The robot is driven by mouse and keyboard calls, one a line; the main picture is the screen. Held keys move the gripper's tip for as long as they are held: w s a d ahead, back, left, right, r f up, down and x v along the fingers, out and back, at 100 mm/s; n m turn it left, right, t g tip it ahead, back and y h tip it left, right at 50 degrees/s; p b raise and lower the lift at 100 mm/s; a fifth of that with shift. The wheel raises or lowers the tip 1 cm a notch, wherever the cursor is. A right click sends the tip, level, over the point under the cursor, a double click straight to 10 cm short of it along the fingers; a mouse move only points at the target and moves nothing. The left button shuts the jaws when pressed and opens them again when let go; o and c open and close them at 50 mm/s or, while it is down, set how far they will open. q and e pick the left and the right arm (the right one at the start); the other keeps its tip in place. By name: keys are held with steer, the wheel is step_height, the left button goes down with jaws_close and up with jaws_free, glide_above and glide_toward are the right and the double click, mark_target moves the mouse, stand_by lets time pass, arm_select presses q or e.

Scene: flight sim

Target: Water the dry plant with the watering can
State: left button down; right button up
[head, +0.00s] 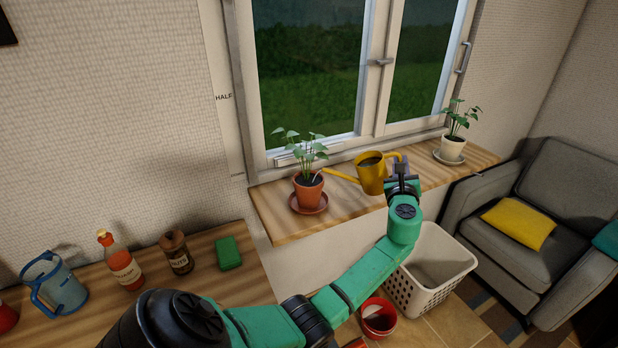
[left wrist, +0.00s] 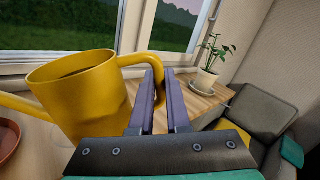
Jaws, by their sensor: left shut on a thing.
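My left gripper (head: 401,168) is shut on the handle of the yellow watering can (head: 371,178). The left wrist view shows the can (left wrist: 88,98) close up, with its handle between the purple fingers (left wrist: 160,80). The can is roughly upright, at the windowsill, with its spout pointing left. The spout tip is by the right side of a plant in a terracotta pot (head: 308,193) on a saucer. I see no water flowing. A second plant in a white pot (head: 453,149) stands at the sill's right end. Both plants have green leaves; I cannot tell which is dry. My right gripper is out of view.
The wooden windowsill (head: 275,212) runs under the closed window. A white basket (head: 437,270) and a red container (head: 379,318) are below. A grey armchair (head: 560,190) stands right. A lower left counter holds a blue jug (head: 62,284), bottles and a green sponge (head: 228,253).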

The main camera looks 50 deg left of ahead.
arm_select(q)
steer(key=w+f+m, duration=0.1)
steer(key=d+f+m+p, duration=0.1)
steer(key=m, duration=0.1)
steer(key=w+d+f+m, duration=0.1)
steer(key=f, duration=0.1)
steer(key=shift+w+d+g+h, duration=0.2)
steer(key=shift+w+g+h, duration=0.1)
steer(key=shift+f, duration=0.1)
